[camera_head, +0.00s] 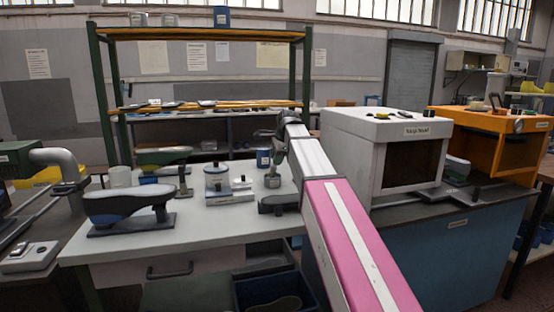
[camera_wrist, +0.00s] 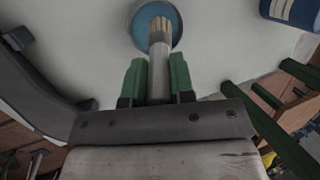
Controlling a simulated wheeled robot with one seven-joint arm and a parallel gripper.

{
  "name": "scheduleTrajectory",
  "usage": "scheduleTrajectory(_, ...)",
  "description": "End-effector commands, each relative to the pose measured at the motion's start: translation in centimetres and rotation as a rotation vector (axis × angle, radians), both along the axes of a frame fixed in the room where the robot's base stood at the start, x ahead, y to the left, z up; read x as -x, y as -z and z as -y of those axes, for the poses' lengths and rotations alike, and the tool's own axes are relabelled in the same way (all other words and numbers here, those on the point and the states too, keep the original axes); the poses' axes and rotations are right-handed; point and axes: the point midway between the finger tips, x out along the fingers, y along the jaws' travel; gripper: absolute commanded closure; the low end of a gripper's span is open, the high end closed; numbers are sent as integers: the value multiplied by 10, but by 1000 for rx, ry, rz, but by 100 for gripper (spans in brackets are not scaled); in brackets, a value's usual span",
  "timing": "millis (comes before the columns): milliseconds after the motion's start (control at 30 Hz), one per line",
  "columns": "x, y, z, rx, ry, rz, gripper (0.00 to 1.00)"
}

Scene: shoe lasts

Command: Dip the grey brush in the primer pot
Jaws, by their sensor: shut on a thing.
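My gripper (camera_wrist: 156,76) is shut on the grey brush (camera_wrist: 159,60), with one green finger on each side of its handle. The pale bristles point away from the gripper and show over the mouth of a round grey pot (camera_wrist: 138,28) with blue inside. The bristles are in view; whether they touch the blue is unclear. In the head view my gripper (camera_head: 276,150) is above the table's right part, over a small grey pot (camera_head: 272,181). The brush is hardly distinguishable there.
A blue jar (camera_head: 263,158) stands close behind the pot; it also shows in the wrist view (camera_wrist: 292,10). A lidded pot (camera_head: 216,180) stands to the left. A shoe last (camera_head: 128,203) is on a stand at front left. A white cabinet (camera_head: 352,150) is to the right.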

Motion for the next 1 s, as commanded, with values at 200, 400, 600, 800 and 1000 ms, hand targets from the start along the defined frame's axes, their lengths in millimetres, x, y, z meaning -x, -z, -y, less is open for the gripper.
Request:
scheduleTrajectory(200, 0, 2, 0, 0, 0, 0, 100)
scheduleTrajectory(400, 0, 4, 0, 0, 0, 1, 100)
scheduleTrajectory(600, 0, 6, 0, 0, 0, 1, 100)
scheduleTrajectory(800, 0, 8, 0, 0, 0, 1, 100)
scheduleTrajectory(1000, 0, 11, 0, 0, 0, 1, 100)
